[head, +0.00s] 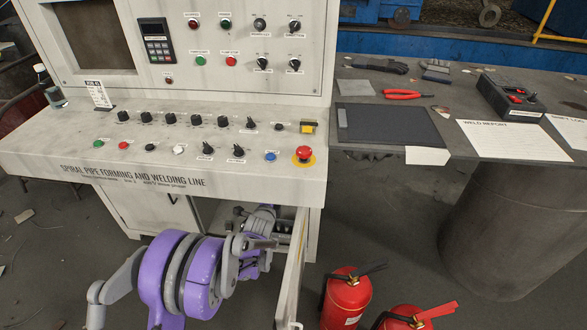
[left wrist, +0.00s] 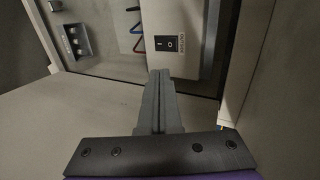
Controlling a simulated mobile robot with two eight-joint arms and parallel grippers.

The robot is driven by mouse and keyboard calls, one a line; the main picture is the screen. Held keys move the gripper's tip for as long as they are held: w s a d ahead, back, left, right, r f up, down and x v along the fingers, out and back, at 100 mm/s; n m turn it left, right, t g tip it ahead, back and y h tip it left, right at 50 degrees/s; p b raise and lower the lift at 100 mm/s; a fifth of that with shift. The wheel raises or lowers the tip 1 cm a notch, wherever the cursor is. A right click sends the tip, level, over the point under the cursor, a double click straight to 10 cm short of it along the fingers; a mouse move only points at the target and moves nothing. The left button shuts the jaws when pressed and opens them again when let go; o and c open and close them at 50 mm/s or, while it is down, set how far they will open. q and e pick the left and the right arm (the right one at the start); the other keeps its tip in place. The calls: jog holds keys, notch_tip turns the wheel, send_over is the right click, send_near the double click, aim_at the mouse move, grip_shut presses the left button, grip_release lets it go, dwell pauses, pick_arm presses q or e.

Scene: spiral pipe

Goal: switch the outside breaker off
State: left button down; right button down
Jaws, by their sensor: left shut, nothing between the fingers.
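In the left wrist view, a black rocker switch (left wrist: 169,43) with white I and O marks sits on a pale breaker box (left wrist: 185,66) inside a cabinet. A small vertical label is beside the switch, too small to read surely. I cannot tell which side of the rocker is pressed. My left gripper (left wrist: 160,73) is shut and empty, its tips just below the switch in the picture; I cannot tell whether they touch the box. In the head view my purple left arm reaches into the open cabinet under the console, and its fingertips are hidden. My right gripper is not in view.
The open cabinet door (head: 293,262) stands close at the arm's right. Red fire extinguishers (head: 346,298) stand on the floor to the right. The console (head: 190,145) overhangs the arm.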

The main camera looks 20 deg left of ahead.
pick_arm(q)
jog(key=shift+w, duration=0.35)
jog(key=shift+s, duration=0.1)
jog(key=w+r+b+x, duration=0.1)
jog(key=r+b+x, duration=0.1)
jog(key=x, duration=1.1)
jog(key=shift+w, duration=0.2)
jog(key=shift+a+f, duration=0.1)
